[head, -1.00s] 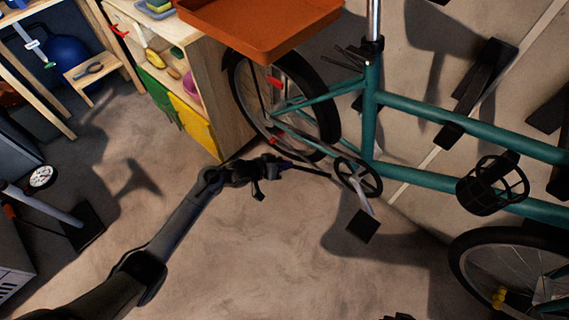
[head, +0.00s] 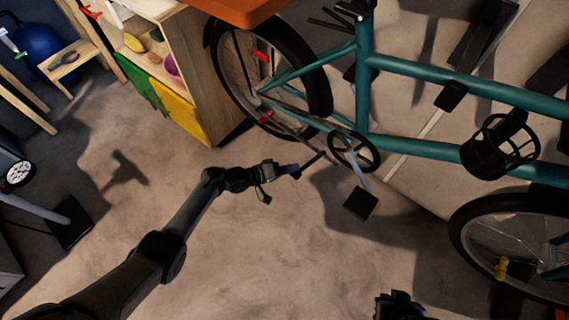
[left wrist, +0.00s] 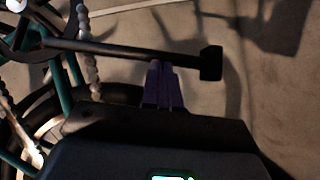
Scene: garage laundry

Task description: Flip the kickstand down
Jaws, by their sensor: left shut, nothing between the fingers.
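The teal bicycle (head: 410,145) stands at the right of the head view. Its kickstand (head: 312,162) is a thin black bar that sticks out from near the crank towards the lower left. In the left wrist view the kickstand (left wrist: 120,49) runs across the top and ends in a black foot (left wrist: 211,63). My left gripper (head: 294,169) is shut and empty. Its purple fingertips (left wrist: 161,68) are at the bar, close to the foot; I cannot tell if they touch it. A dark part of my right arm, probably the gripper (head: 398,305), shows at the bottom edge.
The pedal (head: 361,203) and crank are just right of the kickstand. A wooden cabinet (head: 200,75) with green and yellow doors stands behind the rear wheel (head: 322,85). An orange tray (head: 238,12) overhangs at the top. The floor (head: 260,260) in front is clear.

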